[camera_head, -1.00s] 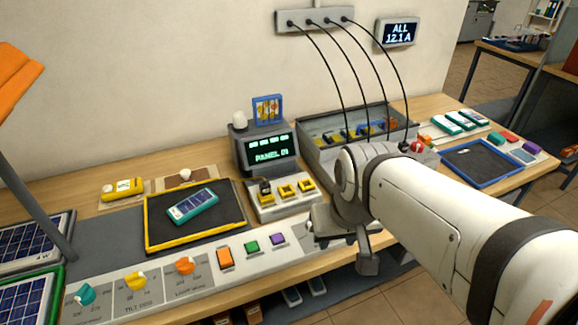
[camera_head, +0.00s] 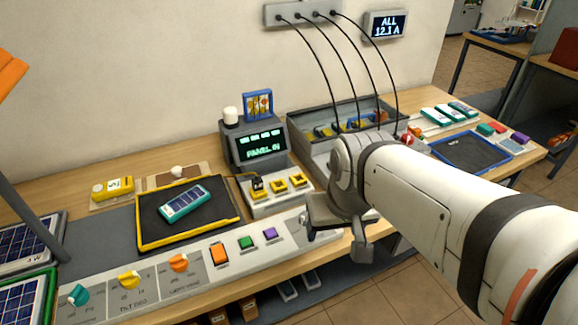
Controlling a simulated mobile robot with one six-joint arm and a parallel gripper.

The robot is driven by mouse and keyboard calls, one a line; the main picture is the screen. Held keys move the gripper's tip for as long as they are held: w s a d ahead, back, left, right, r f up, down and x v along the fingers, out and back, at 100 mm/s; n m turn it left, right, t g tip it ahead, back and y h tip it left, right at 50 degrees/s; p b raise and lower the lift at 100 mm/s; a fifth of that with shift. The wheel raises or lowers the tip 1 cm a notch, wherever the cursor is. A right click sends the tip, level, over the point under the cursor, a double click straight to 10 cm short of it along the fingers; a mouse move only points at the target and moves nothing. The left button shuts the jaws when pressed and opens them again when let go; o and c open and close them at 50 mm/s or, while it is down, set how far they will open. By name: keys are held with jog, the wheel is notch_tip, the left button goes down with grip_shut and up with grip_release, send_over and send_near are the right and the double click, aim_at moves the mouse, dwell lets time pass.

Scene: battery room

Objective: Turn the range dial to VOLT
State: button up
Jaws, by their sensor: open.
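I cannot tell which control is the range dial. Three knobs sit on the white panel (camera_head: 205,294) along the bench front: teal (camera_head: 78,295), yellow (camera_head: 130,280) and orange (camera_head: 179,263). The yellow knob's label appears to read TILT DEG; the other labels are too small to read, and VOLT is not readable. My gripper (camera_head: 335,228) is at the right end of this panel, right of the purple button (camera_head: 270,234). It is open, and no object shows between its jaws. My gripper and arm hide part of the panel's right end.
A yellow-rimmed tray (camera_head: 190,241) holds a teal device (camera_head: 184,202).

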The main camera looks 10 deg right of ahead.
jog(key=w+m, duration=0.1)
jog(key=w, duration=0.2)
jog(key=w+f+m+g, duration=0.1)
jog(key=w, duration=0.2)
jog(key=w+f+m, duration=0.1)
jog(key=w, duration=0.2)
jog(key=shift+w+p, duration=0.1)
jog(key=shift+p, duration=0.2)
jog(key=shift+c, duration=0.8)
jog(key=m+g, duration=0.2)
jog(key=m, duration=0.2)
send_over(306, 217)
jog(key=f, duration=0.6)
jog(key=shift+w+d+f+p, duration=0.1)
jog(key=shift+w+f+p, duration=0.1)
jog(key=shift+f+p, duration=0.15)
jog(key=shift+w+f, duration=0.35)
jog(key=shift+f, duration=0.25)
notch_tip(306, 217, down, 8)
jog(key=shift+r+p, duration=0.25)
jog(key=shift+p, duration=0.1)
jog(key=shift+c, duration=0.3)
jog(key=c, duration=0.9)
